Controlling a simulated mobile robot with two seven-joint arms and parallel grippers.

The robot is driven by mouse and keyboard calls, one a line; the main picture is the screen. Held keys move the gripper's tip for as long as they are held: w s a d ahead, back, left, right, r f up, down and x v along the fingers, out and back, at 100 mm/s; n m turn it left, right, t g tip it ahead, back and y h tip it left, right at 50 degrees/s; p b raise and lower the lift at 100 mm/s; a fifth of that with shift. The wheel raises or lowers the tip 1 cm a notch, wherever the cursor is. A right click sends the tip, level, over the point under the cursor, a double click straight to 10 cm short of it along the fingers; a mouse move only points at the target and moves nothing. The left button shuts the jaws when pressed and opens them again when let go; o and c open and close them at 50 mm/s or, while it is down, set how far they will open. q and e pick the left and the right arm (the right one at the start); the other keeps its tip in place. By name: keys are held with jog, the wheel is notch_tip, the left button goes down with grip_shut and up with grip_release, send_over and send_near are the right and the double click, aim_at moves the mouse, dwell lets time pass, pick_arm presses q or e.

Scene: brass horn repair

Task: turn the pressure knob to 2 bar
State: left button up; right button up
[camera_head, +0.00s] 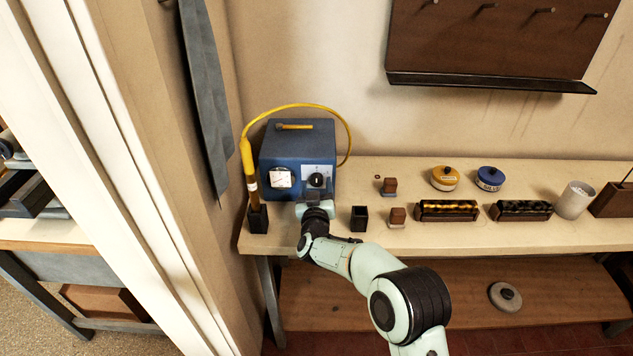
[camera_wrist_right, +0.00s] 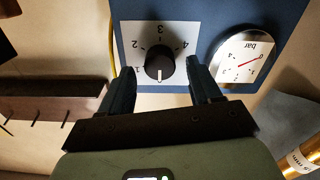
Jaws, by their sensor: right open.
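The blue pressure box (camera_head: 297,147) stands at the left end of the bench. Its black knob (camera_head: 317,180) sits on a white dial plate, with a round gauge to its left. In the right wrist view, which is turned over, the knob (camera_wrist_right: 160,68) shows a white mark pointing down in the picture, away from the 3. The numbers 1 to 4 show around it. The gauge (camera_wrist_right: 247,60) has a red needle; its reading is unclear. My right gripper (camera_head: 316,203) is open, its fingers (camera_wrist_right: 160,82) on either side of the knob with gaps. My left gripper is out of view.
A yellow torch-like tool (camera_head: 248,165) with a hose stands in a black holder left of the box. A wall edge is close on the left.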

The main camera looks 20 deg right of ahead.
jog(key=shift+x, duration=0.95)
